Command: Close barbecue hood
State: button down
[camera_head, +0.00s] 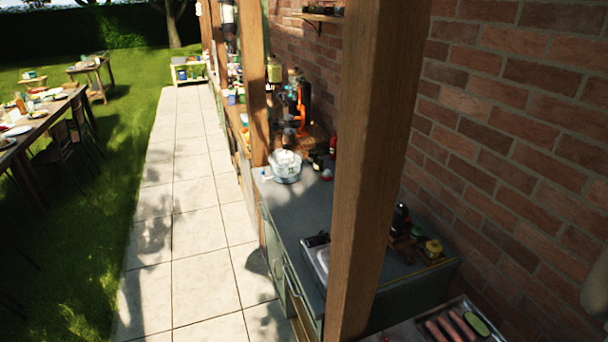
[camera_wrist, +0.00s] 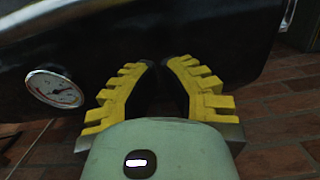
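The black barbecue hood (camera_wrist: 225,35) fills the upper part of the wrist view. A round white temperature gauge (camera_wrist: 54,89) sits on its front at the left. My gripper (camera_wrist: 163,66) is in front of the hood, its two yellow ridged fingers pointing at the dark surface. The fingertips are apart, with a dark gap between them. No handle can be made out there, and I cannot tell whether the fingertips touch the hood. The barbecue and my gripper do not show in the head view.
A wooden post (camera_head: 375,150) stands close in front in the head view. A counter (camera_head: 300,210) runs along the brick wall (camera_head: 530,120), with a glass bowl (camera_head: 286,167) on it. A tray of sausages (camera_head: 455,325) is at the lower right. The paved path (camera_head: 185,220) is clear.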

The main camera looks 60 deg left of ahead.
jog(key=shift+s+a+r+p, duration=0.1)
jog(key=shift+s+a+p, duration=0.2)
jog(key=shift+s+p, duration=0.95)
jog(key=shift+s+a+r+p, duration=0.1)
jog(key=shift+s+a+p, duration=0.15)
jog(key=shift+p, duration=1.85)
jog(key=shift+s+f+p, duration=0.2)
jog(key=shift+s+p, duration=0.1)
jog(key=shift+p, duration=0.05)
jog(key=shift+s+a+f, duration=0.1)
jog(key=shift+f, duration=0.05)
